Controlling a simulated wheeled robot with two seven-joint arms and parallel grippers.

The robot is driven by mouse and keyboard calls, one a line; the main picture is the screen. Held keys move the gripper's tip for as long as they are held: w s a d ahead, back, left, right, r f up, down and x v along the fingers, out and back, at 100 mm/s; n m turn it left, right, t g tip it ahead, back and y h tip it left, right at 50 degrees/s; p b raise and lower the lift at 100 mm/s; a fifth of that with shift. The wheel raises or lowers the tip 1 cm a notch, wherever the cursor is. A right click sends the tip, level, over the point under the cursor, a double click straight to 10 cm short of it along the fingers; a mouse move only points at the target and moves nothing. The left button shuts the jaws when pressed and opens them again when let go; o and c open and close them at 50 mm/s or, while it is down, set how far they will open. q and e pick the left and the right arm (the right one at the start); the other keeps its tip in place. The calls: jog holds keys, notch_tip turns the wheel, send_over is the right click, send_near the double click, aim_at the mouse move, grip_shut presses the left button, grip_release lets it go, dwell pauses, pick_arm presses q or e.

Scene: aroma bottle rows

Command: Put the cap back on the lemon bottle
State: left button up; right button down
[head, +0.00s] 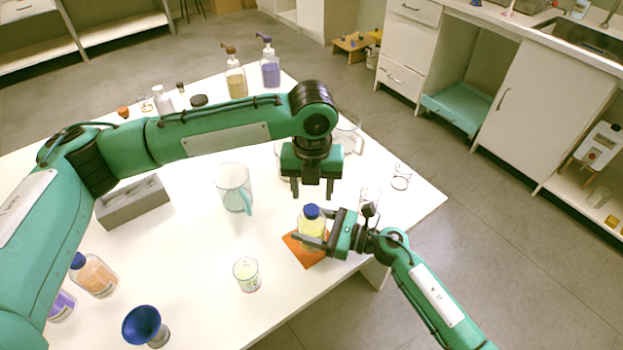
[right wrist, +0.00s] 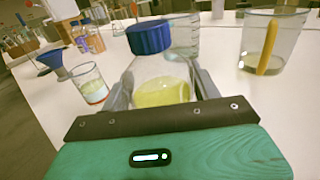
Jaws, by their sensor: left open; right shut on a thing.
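The lemon bottle (head: 312,232) holds yellow liquid and stands on an orange mat (head: 304,255) near the table's front right edge. Its blue cap (head: 311,211) sits on top of the neck; I cannot tell whether it is screwed tight. In the right wrist view the cap (right wrist: 150,37) is over the bottle (right wrist: 162,88). My right gripper (head: 309,226) is shut on the bottle's body from the right, a finger on each side. My left gripper (head: 312,194) points down, open and empty, just above the cap and apart from it.
A small beaker (head: 246,275) and a blue funnel (head: 142,323) stand to the left at the front. A glass jug (head: 233,180) is behind left, near a grey block (head: 132,203). Glasses (head: 401,177) stand at the right. Pump bottles (head: 236,82) are at the back.

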pick_arm(q)
jog(key=n, duration=0.6)
jog(key=shift+r, duration=0.2)
jog(key=n, duration=0.5)
jog(key=shift+r, duration=0.15)
jog(key=n, duration=0.5)
jog(key=shift+r, duration=0.15)
jog(key=n, duration=0.4)
jog(key=shift+r+n, duration=0.1)
jog(key=shift+n, duration=0.2)
jog(key=n, duration=0.4)
jog(key=shift+r+n, duration=0.15)
jog(key=shift+n, duration=0.25)
jog(key=n, duration=0.4)
jog(key=shift+r+n, duration=0.15)
jog(key=shift+n, duration=0.15)
jog(key=n, duration=0.4)
jog(key=shift+r+n, duration=0.15)
jog(key=shift+n, duration=0.25)
jog(key=n, duration=0.4)
jog(key=shift+r+n, duration=0.1)
jog(key=shift+n, duration=0.3)
jog(key=shift+a, duration=0.1)
